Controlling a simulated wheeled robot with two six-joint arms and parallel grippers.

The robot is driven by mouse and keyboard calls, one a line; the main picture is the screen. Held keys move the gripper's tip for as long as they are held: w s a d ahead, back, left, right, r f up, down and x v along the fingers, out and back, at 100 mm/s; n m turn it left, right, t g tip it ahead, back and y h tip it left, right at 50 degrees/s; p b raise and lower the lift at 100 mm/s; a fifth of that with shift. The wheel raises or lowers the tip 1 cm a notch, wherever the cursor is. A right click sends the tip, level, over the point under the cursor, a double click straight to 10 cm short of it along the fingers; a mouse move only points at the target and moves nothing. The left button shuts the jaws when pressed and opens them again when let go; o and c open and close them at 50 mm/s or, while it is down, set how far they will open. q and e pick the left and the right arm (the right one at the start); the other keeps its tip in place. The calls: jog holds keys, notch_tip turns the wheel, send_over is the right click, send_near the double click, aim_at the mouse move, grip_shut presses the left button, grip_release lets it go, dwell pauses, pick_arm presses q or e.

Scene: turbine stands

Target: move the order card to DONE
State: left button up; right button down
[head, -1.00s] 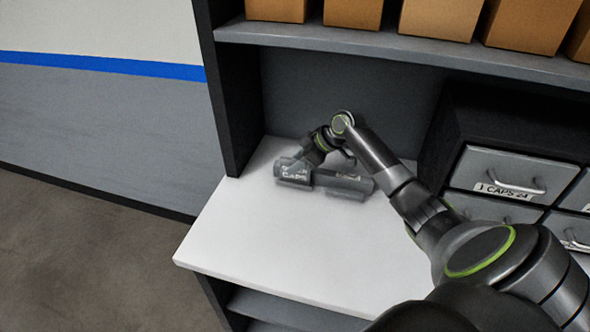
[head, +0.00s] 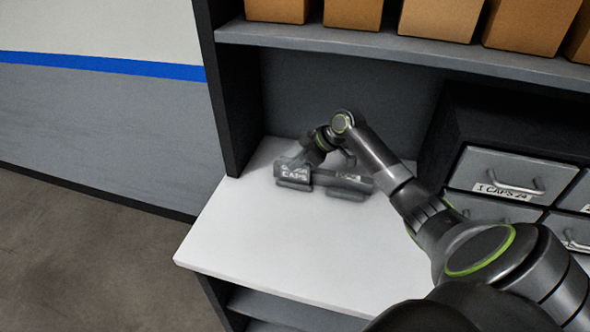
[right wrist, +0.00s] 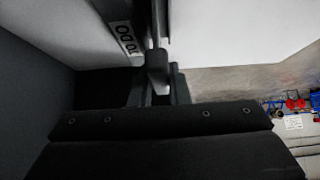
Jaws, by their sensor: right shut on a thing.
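The order card (head: 292,172), marked CAPS, stands at the left end of a low dark card holder on the white worktop. My right gripper (head: 306,161) is low behind the card and shut on it. In the right wrist view my gripper's finger (right wrist: 157,68) is close to a thin edge-on piece. A white TO DO label (right wrist: 124,36) shows turned beside that finger. A second label (head: 350,177) sits on the right part of the holder, too small to read. Whether the card touches the holder is unclear. My left gripper is not in view.
The white worktop (head: 250,235) is clear in front and to the left. A grey drawer unit (head: 500,172) stands at the right, near my right arm. A shelf (head: 330,37) with several cardboard boxes hangs above. A dark side panel closes the left.

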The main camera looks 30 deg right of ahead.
jog(key=shift+r+p, duration=0.4)
jog(key=shift+r, duration=0.15)
jog(key=shift+r+p, duration=0.75)
jog(key=shift+r, duration=0.1)
jog(key=shift+a, duration=0.1)
